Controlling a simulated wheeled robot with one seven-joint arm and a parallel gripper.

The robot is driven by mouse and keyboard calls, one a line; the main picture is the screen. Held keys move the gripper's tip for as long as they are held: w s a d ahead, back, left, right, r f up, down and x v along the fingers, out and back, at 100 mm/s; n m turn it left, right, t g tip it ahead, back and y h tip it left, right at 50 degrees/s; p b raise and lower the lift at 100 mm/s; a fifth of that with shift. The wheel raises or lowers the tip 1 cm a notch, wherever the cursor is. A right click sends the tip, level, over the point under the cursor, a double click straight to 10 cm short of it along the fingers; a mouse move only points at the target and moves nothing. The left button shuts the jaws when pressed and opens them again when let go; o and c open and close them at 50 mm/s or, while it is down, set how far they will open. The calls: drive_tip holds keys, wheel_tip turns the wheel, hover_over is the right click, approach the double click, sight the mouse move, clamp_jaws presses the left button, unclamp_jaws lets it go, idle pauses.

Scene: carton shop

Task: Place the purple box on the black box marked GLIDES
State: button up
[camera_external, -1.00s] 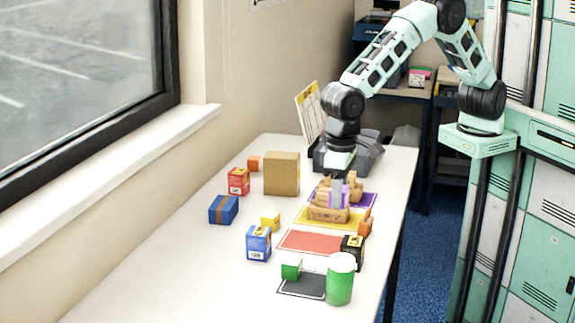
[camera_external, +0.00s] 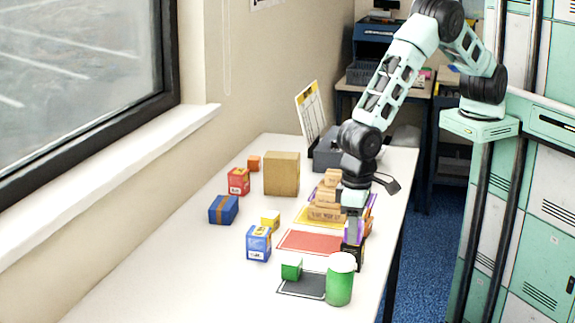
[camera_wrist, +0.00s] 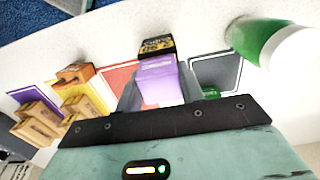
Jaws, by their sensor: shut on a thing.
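The purple box (camera_wrist: 160,82) is between the fingers of my gripper (camera_wrist: 158,95) in the wrist view. In the external view my gripper (camera_external: 353,230) points down over the black box (camera_external: 352,257), and a little purple shows beside the fingers. The black box has yellow markings and also shows in the wrist view (camera_wrist: 156,46), just past the purple box. The purple box hides part of it. I cannot tell whether the two boxes touch, and the marking is too small to read surely.
A green cup (camera_external: 340,285) with a white top stands close in front of the black box. Brown cartons (camera_external: 325,200) stand behind, and a blue box (camera_external: 258,243) stands left of the red mat (camera_external: 310,242).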

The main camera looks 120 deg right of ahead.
drive_tip(key=shift+f, duration=0.15)
drive_tip(key=o, duration=1)
wheel_tip(320, 180, up, 11)
drive_tip(key=shift+r+b, duration=0.1)
drive_tip(key=shift+b, duration=1.1)
drive_tip(key=s+a+r+n, duration=0.2)
drive_tip(key=s+n, duration=0.1)
drive_tip(key=s, duration=0.4)
drive_tip(key=s+a+r+n+y, duration=0.1)
drive_tip(key=s+a+r+n, duration=0.25)
drive_tip(key=s, duration=0.45)
drive_tip(key=s+a+r+n, duration=0.2)
drive_tip(key=s+n, duration=0.1)
drive_tip(key=s, duration=0.4)
drive_tip(key=s+d+n, duration=0.1)
drive_tip(key=s+n, duration=0.1)
drive_tip(key=s, duration=0.3)
drive_tip(key=s+d+f+n, duration=0.1)
drive_tip(key=s+n, duration=0.2)
drive_tip(key=s, duration=0.1)
drive_tip(key=s+d+n, duration=0.1)
drive_tip(key=s+n, duration=0.1)
drive_tip(key=s, duration=0.3)
drive_tip(key=shift+s+d+f, duration=0.15)
drive_tip(key=shift+s+d, duration=0.05)
drive_tip(key=shift+s, duration=0.15)
